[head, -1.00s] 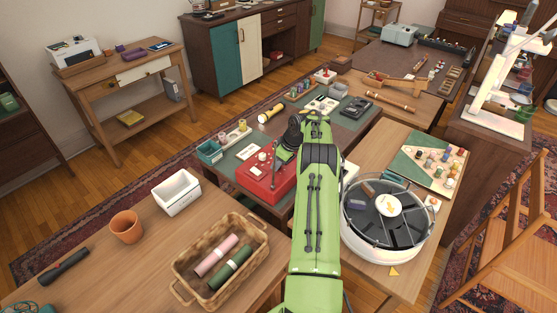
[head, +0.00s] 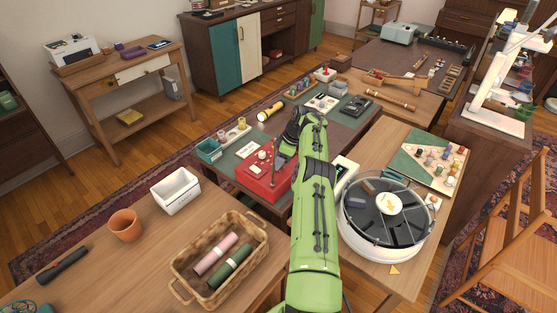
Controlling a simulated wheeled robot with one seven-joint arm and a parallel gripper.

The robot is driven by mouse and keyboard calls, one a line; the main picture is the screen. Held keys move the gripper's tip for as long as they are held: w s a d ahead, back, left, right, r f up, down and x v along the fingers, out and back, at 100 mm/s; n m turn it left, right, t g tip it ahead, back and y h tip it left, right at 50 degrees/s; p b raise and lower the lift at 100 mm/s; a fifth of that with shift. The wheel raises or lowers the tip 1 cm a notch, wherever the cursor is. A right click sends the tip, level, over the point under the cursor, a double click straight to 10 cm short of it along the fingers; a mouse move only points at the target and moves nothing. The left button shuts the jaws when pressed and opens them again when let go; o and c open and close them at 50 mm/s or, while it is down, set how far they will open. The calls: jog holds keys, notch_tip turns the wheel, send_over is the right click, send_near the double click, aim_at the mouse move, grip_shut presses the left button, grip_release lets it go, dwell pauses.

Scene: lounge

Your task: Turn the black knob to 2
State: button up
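A red box (head: 266,182) with small light-coloured parts on its top sits on the dark table. A thin dark upright part shows at the box's right side, close to my arm; I cannot tell whether it belongs to the box or to my gripper. I cannot make out the black knob or its number marks; the right part of the box is hidden by my arm. My green arm reaches forward over the tables, and its dark end (head: 298,130) is above the box's far right side. The fingers are too small and covered to read.
A teal tray (head: 209,150) and small jars stand left of the red box. A yellow flashlight (head: 270,111) and a black device (head: 356,106) lie farther back. A round white sectioned drum (head: 383,247) stands right of my arm. A wicker basket (head: 262,253) is at front left.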

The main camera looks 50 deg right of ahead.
jog(key=p+v, duration=0.7)
jog(key=v, duration=0.8)
jog(key=shift+r, duration=0.4)
jog(key=shift+s+d, duration=0.1)
